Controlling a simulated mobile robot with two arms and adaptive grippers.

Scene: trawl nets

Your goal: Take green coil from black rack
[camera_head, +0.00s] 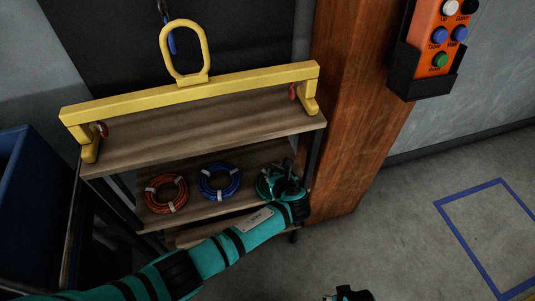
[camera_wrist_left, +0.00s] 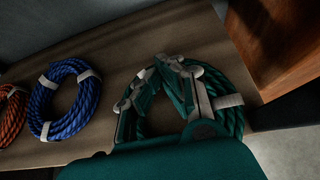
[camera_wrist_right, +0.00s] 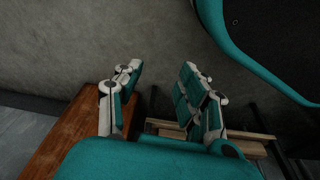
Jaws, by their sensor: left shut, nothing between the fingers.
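The green coil (camera_head: 263,186) lies at the right end of the lower wooden shelf of the dark-framed rack (camera_head: 110,150). My left gripper (camera_head: 288,184) is over this coil and partly hides it. In the left wrist view the fingers (camera_wrist_left: 170,66) are shut and lie across the ring of the green coil (camera_wrist_left: 234,120), with nothing seen held between them. Whether they touch the rope is unclear. My right gripper (camera_wrist_right: 158,75) is open and empty, away from the coil; only a bit of it shows at the bottom of the head view (camera_head: 348,294).
A blue coil (camera_head: 204,185) and an orange coil (camera_head: 152,188) lie left of the green one. A yellow lifting beam (camera_head: 220,88) rests on the upper shelf. A wooden post (camera_head: 350,100) stands close at the right. A blue bin (camera_head: 30,210) is at the left.

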